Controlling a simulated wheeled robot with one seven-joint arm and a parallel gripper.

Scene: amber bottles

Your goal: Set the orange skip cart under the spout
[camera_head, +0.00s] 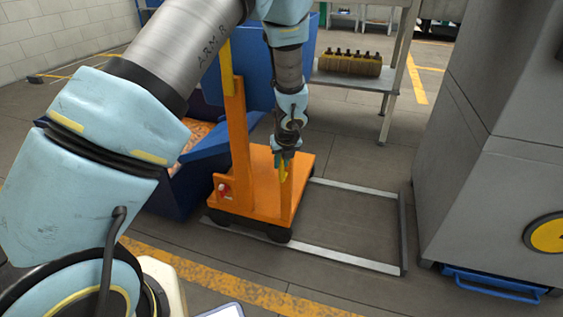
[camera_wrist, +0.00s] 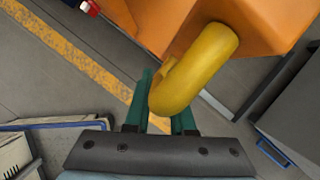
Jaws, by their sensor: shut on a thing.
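The orange skip cart (camera_head: 262,205) stands on the floor at the middle of the head view, with a tall orange post at its left side. It sits at the left end of a metal floor frame (camera_head: 345,258). My gripper (camera_head: 284,160) is over the cart, shut on its yellow handle (camera_wrist: 205,62). In the wrist view the green fingers of my gripper (camera_wrist: 162,118) lie on either side of the handle's curved end. The cart's orange body (camera_wrist: 262,25) fills the top of that view. I cannot make out a spout in either view.
A tall grey machine (camera_head: 500,190) stands at the right, with a blue tray (camera_head: 490,283) at its foot. A blue bin (camera_head: 180,190) is close behind the cart's left. A shelf with a crate of bottles (camera_head: 348,65) is behind. The frame's right part is clear.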

